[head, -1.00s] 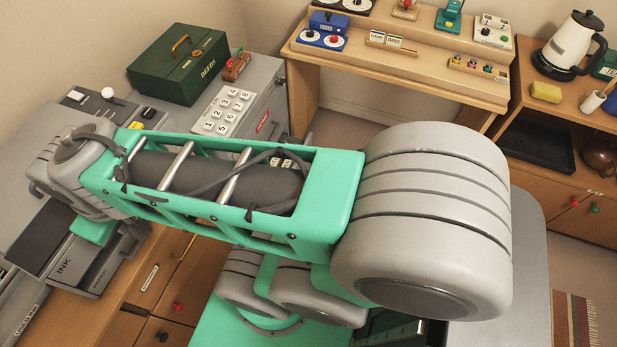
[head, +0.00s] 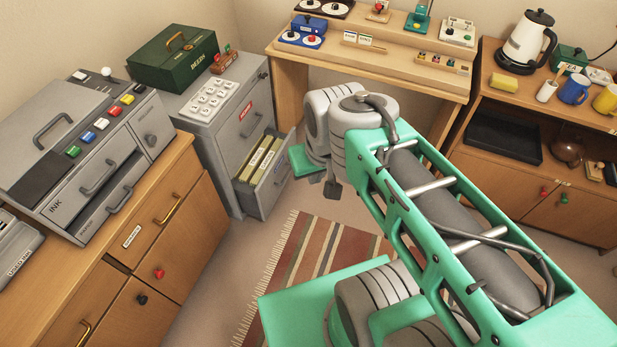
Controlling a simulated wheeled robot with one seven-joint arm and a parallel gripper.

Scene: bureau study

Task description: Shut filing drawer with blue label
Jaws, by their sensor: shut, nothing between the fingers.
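The grey filing cabinet (head: 222,135) stands left of centre in the head view. Its upper drawer is shut and bears a red label (head: 249,110). A lower drawer (head: 268,190) stands pulled out, with several yellow-green folders (head: 262,160) inside. My gripper (head: 332,188) is just right of the open drawer's front, pointing down, mostly hidden by my wrist. It is shut and empty. Whether it touches the drawer I cannot tell.
A wooden cabinet (head: 165,215) with a grey machine (head: 90,150) stands left. A green box (head: 175,62) and a number pad (head: 210,100) sit on the filing cabinet. A wooden desk (head: 370,72) and a sideboard (head: 555,180) are behind. A striped rug (head: 310,255) covers the floor ahead.

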